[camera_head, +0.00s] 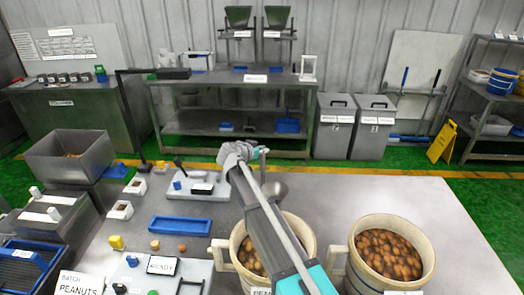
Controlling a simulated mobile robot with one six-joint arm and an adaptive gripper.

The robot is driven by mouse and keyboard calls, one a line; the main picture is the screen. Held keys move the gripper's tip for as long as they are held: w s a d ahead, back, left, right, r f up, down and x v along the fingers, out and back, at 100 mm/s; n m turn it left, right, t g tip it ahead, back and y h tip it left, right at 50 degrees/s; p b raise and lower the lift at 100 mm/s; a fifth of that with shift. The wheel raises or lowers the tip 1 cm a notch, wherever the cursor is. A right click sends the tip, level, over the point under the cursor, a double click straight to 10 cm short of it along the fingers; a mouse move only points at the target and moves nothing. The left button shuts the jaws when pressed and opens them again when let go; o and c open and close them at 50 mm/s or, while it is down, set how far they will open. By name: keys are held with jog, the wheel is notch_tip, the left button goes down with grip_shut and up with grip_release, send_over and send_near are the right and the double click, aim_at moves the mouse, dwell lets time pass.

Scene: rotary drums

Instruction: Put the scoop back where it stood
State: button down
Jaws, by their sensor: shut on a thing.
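My gripper (261,153) is at the far end of my arm, above the back part of the grey table. It is shut on the upright handle of the metal scoop (276,190). The scoop's bowl hangs below the handle, just right of my arm, and my arm hides part of it. I cannot tell whether the bowl touches the table. Two cream drums with handles stand in front: the left drum (309,240), partly hidden by my arm, and the right drum (421,245). Both hold brown nuts.
A blue tray (180,226) lies left of my arm. A white board with a small device (201,186) sits behind it. The table right of the scoop is clear.

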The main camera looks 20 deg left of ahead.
jog(key=shift+f+b, duration=0.35)
dwell(0.6)
jog(key=c, duration=0.5)
grip_release()
jog(key=shift+c, duration=0.2)
jog(key=o, duration=0.5)
jog(key=shift+o, duration=0.2)
jog(key=shift+r, duration=0.1)
jog(key=p+v, duration=0.3)
jog(key=v, duration=0.6)
jog(key=shift+p, duration=0.35)
dwell(0.3)
